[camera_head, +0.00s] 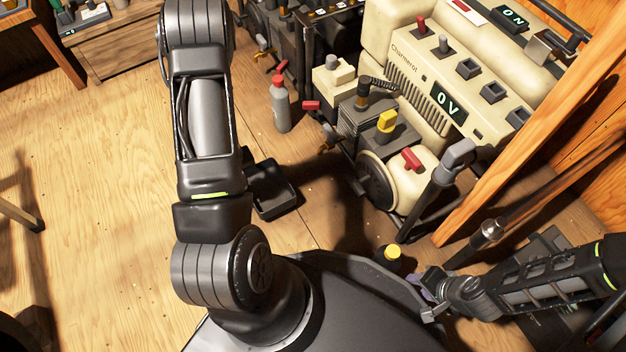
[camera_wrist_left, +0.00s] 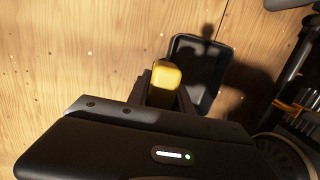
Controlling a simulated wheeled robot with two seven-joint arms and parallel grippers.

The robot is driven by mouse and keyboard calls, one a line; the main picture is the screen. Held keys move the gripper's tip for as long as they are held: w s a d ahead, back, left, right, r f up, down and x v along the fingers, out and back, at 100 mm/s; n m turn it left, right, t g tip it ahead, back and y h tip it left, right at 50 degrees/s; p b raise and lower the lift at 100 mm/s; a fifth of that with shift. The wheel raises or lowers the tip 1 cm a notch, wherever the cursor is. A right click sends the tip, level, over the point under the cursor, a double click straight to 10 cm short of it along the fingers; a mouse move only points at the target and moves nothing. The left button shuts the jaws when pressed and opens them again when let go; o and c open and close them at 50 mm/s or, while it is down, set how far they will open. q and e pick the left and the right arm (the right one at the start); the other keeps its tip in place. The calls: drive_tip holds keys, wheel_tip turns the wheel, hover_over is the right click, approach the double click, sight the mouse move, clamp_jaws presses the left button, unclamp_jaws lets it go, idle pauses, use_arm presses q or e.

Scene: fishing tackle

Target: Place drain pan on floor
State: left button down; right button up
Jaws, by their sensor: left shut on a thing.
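A black rectangular drain pan (camera_head: 277,190) with a raised rim lies low over the plank floor, beside my left arm. Part of it is hidden behind that arm in the head view. It also shows in the left wrist view (camera_wrist_left: 212,88), just beyond my left gripper, with a dark shadow across it. My left gripper (camera_wrist_left: 165,95) is shut on a yellow-ended piece (camera_wrist_left: 166,73). I cannot tell whether this piece belongs to the pan. My right gripper (camera_head: 430,294) is open and empty, low at the right near my base.
A grey bottle (camera_head: 280,105) with a red top stands on the floor. The wooden floor (camera_head: 90,170) at the left is largely clear.

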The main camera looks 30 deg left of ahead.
use_arm(q)
drive_tip(key=shift+w+r, duration=0.1)
drive_tip(key=shift+w+d+p, duration=0.1)
drive_tip(key=shift+w+p, duration=0.1)
drive_tip(key=shift+p, duration=0.1)
drive_tip(key=w+d+p, duration=0.1)
drive_tip(key=w+d, duration=0.3)
drive_tip(key=w, duration=0.3)
drive_tip(key=w+d+p, duration=0.2)
drive_tip(key=w+d, duration=0.2)
drive_tip(key=w, duration=0.4)
drive_tip(key=shift+w, duration=0.25)
